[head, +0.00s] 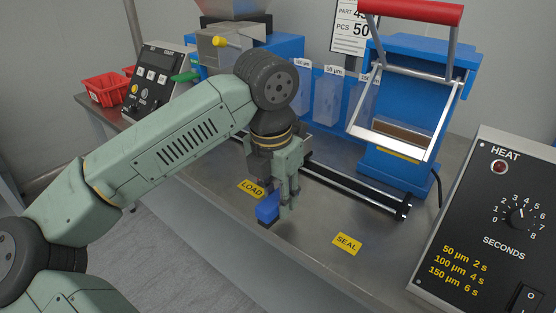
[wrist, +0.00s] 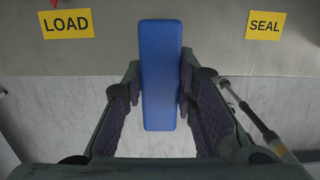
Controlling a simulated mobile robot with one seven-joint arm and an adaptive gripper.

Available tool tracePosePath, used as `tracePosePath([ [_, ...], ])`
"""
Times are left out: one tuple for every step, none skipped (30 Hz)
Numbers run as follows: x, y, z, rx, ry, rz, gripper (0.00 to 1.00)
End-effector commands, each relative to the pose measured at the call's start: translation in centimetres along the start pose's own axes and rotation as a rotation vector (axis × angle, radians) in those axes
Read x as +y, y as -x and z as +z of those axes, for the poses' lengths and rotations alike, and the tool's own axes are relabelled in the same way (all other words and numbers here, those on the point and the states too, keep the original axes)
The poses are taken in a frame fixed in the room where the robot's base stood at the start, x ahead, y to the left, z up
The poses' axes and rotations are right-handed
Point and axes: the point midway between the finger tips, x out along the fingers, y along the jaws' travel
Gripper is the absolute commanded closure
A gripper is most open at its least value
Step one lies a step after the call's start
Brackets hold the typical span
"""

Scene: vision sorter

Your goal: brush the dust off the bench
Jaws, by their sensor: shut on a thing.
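My gripper (head: 282,199) is over the front edge of the metal bench (head: 310,232), between the LOAD and SEAL labels. It is shut on a long blue block (head: 268,209). In the wrist view the blue block (wrist: 161,75) lies lengthwise between the two fingers (wrist: 160,92), its far end over the bench and its near end over the floor. This may be the brush, but no bristles show. I cannot tell whether it touches the bench. I can make out no dust on the bench top.
A yellow LOAD label (head: 251,189) and a SEAL label (head: 347,244) lie on the bench. A rail (head: 355,188) runs behind my gripper. A blue sealing press (head: 405,165) and a HEAT panel (head: 490,235) stand right. Red bins (head: 106,89) and a control box (head: 158,80) stand left.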

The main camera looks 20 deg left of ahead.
Motion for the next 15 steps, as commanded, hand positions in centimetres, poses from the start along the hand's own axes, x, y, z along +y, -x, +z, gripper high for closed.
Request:
tracePosePath([
  [-0.1,0.8,0.3,0.0,-0.002,0.0,1.0],
  [-0.2,1.0,0.4,0.0,-0.003,0.0,1.0],
  [-0.3,1.4,0.6,0.0,-0.005,-0.001,1.0],
  [-0.4,1.6,0.7,0.0,-0.006,-0.001,1.0],
  [-0.4,1.9,0.8,0.0,-0.007,-0.001,1.0],
  [-0.5,2.2,1.0,0.0,-0.008,-0.001,1.0],
  [-0.6,2.5,1.1,0.0,-0.009,-0.001,1.0],
  [-0.6,2.8,1.2,-0.001,-0.009,0.0,1.0],
  [-0.7,3.1,1.4,-0.001,-0.01,-0.001,1.0],
  [-0.7,3.4,1.5,-0.001,-0.011,-0.001,1.0],
  [-0.8,3.6,1.6,-0.001,-0.012,-0.001,1.0],
  [-0.9,3.9,1.7,-0.001,-0.013,-0.001,1.0],
  [-0.9,4.0,1.8,-0.001,-0.014,-0.001,1.0],
  [-1.0,4.2,1.9,-0.001,-0.015,-0.002,1.0],
  [-1.1,4.3,1.9,-0.001,-0.016,-0.002,1.0],
])
